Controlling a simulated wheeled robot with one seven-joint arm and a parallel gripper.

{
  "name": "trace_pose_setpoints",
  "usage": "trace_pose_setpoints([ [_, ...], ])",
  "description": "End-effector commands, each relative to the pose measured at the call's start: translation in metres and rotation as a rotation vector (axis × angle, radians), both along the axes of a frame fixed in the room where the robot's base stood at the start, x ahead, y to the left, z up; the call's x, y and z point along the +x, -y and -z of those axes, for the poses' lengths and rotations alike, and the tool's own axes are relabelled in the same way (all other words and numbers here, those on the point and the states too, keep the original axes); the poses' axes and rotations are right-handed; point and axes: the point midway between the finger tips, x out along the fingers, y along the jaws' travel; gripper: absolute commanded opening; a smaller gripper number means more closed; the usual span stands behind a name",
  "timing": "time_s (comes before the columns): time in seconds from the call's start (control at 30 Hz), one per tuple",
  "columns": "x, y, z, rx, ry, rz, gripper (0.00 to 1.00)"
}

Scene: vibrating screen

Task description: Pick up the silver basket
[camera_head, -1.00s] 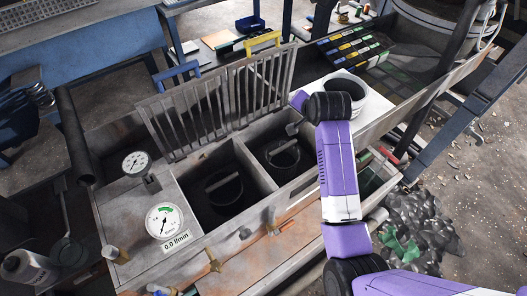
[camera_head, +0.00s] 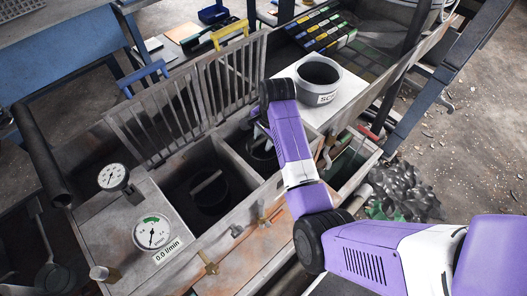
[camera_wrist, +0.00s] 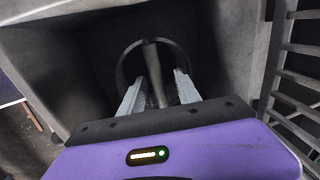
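Two dark round baskets with bar handles sit in the two compartments of the metal tank. One basket (camera_head: 209,190) is in the left compartment. The other basket (camera_head: 262,158) is in the right compartment, partly hidden by my arm. Both look dark, so I cannot tell which is the silver one. In the wrist view, a round basket rim (camera_wrist: 122,68) and its grey bar handle (camera_wrist: 154,72) lie below my gripper (camera_wrist: 159,80). The fingers are apart, one on each side of the handle, with visible gaps. In the head view my arm's end is over the right compartment.
A slatted metal grate (camera_head: 190,100) stands upright behind the compartments. Two gauges (camera_head: 153,232) are on the left of the tank. A grey pot (camera_head: 318,80) stands to the right of the compartments, behind my arm. Compartment walls lie close around the gripper.

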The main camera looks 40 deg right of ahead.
Motion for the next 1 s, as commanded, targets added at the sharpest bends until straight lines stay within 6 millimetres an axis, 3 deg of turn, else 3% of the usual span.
trace_pose_setpoints([
  [0.2,0.004,0.000,0.023,0.000,0.000,0.000,0.39],
  [0.43,0.004,0.000,0.024,-0.001,0.001,0.000,0.39],
  [0.47,0.004,0.000,0.024,-0.001,0.001,0.000,0.37],
  [0.67,0.004,0.000,0.024,-0.001,0.001,-0.001,0.00],
  [1.0,0.004,0.000,0.024,-0.001,0.001,-0.001,0.00],
])
